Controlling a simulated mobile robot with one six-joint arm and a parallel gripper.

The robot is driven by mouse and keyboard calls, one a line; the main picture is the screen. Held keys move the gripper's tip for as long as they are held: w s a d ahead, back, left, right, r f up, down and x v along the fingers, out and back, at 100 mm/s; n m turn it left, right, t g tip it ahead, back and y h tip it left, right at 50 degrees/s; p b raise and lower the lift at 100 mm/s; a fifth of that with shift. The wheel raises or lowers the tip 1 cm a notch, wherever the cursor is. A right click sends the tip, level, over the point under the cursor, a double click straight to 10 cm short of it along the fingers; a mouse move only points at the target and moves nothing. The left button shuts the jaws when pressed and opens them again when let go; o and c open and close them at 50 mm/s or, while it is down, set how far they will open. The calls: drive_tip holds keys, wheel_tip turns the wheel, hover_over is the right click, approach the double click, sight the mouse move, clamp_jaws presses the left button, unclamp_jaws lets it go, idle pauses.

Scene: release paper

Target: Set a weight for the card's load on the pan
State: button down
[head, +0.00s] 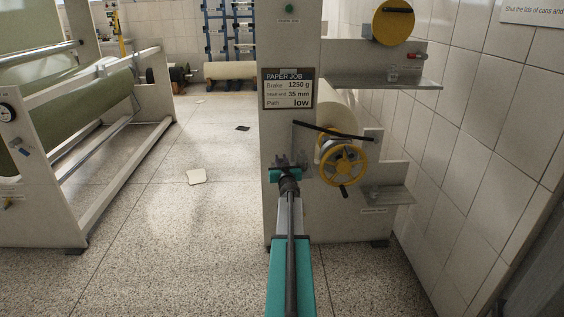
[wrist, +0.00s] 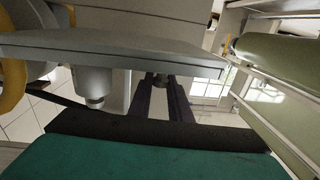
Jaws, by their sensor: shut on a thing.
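The job card (head: 287,89) on the grey machine panel reads brake 1250 g, small end 35 mm, path low. My gripper (head: 285,162) is in front of the panel, below the card and left of the yellow handwheel (head: 343,165). In the wrist view its two dark fingers (wrist: 161,85) are shut on a small dark piece (wrist: 160,80), mostly hidden; I cannot tell what it is. A black bar (head: 330,131) slants above the wheel. I cannot make out the pan or any loose weight for certain.
A broad grey plate (wrist: 110,55) hangs close over my fingers, with a grey metal cylinder (wrist: 92,88) below it at left. A small shelf (head: 386,197) and a larger upper shelf (head: 380,82) jut out at right. The floor at left (head: 190,225) is mostly clear.

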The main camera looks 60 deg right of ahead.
drive_tip(key=shift+f, duration=0.15)
drive_tip(key=c, duration=1.6)
unclamp_jaws()
drive_tip(key=shift+c, duration=0.2)
drive_tip(key=shift+r, duration=0.2)
drive_tip(key=p+v, duration=0.1)
drive_tip(key=v, duration=1.1)
drive_tip(key=shift+p, duration=0.4)
drive_tip(key=shift+f, duration=0.1)
